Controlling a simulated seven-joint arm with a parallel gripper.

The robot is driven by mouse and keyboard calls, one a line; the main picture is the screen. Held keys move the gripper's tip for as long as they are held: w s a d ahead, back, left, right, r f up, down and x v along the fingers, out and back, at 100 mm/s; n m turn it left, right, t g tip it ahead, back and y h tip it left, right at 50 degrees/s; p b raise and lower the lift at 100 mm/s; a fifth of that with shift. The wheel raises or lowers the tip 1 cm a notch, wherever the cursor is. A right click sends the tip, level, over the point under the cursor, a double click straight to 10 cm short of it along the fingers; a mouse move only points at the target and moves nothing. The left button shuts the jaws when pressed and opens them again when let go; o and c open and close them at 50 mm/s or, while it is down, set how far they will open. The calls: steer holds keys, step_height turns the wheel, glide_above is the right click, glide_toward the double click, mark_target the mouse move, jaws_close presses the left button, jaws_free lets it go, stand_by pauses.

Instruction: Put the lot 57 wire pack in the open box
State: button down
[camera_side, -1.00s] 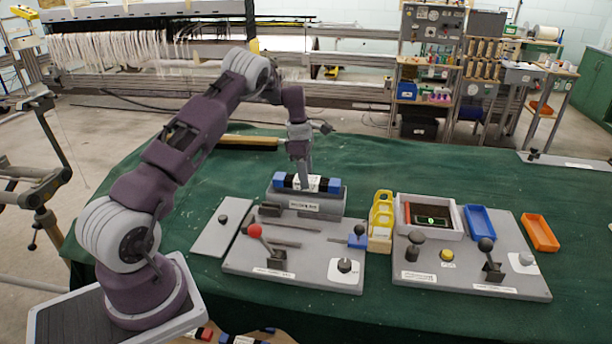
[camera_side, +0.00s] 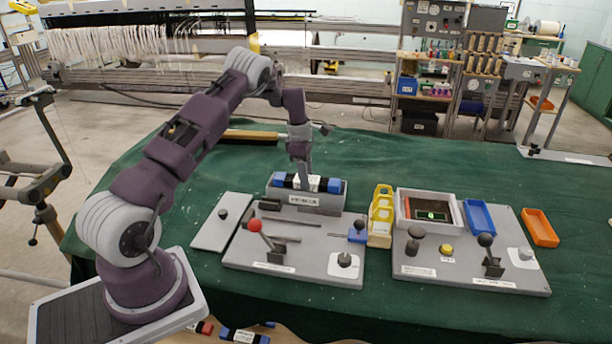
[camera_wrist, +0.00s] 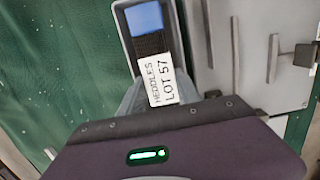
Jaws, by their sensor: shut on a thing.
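The lot 57 wire pack (camera_wrist: 152,42) has a black body, a blue end and a white label reading "HEDDLES LOT 57" in the wrist view. In the side view the pack (camera_side: 331,185) shows blue at both ends and lies level at the open box. The open box (camera_side: 304,202) is grey with a white label on its front. Its grey wall (camera_wrist: 122,38) runs beside the pack in the wrist view. My gripper (camera_side: 305,183) points down and is shut on the middle of the pack. Whether the pack touches the box floor is hidden.
A grey board (camera_side: 318,258) with a red-knobbed lever is in front of the box. A yellow rack (camera_side: 381,215) stands to its right. Further right are a blue tray (camera_side: 480,217) and an orange tray (camera_side: 540,228). The green cloth behind the box is mostly clear.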

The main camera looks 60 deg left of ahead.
steer(key=shift+c, duration=2.2)
jaws_free()
steer(key=shift+r, duration=3.55)
